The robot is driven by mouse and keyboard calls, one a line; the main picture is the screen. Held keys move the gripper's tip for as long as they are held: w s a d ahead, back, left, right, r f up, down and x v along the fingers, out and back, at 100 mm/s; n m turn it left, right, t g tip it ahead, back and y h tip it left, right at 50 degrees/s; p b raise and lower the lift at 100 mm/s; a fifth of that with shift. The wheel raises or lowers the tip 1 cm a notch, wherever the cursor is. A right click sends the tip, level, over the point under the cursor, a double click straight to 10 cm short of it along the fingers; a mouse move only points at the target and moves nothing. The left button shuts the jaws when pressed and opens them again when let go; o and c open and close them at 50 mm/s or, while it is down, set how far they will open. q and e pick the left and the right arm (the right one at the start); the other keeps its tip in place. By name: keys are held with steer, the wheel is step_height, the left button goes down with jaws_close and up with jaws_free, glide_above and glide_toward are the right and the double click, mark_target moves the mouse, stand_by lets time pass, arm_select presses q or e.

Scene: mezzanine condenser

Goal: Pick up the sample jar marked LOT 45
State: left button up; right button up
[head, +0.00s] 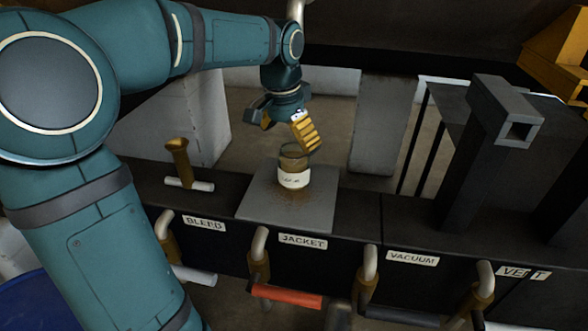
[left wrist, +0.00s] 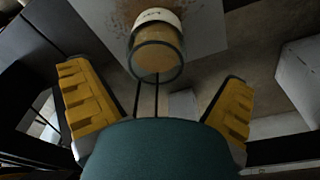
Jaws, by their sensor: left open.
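The sample jar (head: 293,168) stands upright on a grey plate (head: 264,206) on the dark bench. It has a pale band with writing too small to read and brownish contents. My left gripper (head: 290,130) is above the jar, pointing down, with its yellow-padded fingers spread. In the left wrist view the jar (left wrist: 157,50) shows at the top, ahead of the two open fingers (left wrist: 160,108) and between their lines; neither finger is seen touching it. The right gripper is not in view.
Labelled valves line the bench front: BLEED (head: 204,224), JACKET (head: 303,241), VACUUM (head: 412,258) and VENT (head: 523,273). A brass-coloured upright fitting (head: 178,160) stands left of the plate. A dark square-section post (head: 480,150) rises at right. A red handle (head: 287,296) sticks out below JACKET.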

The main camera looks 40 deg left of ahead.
mark_target(295, 155)
arm_select(q)
steer(key=f, duration=0.2)
steer(key=w+f, duration=0.1)
steer(key=shift+w+d+f, duration=0.1)
steer(key=shift+d+f, duration=0.15)
steer(key=shift+f, duration=0.6)
steer(key=c, duration=1.3)
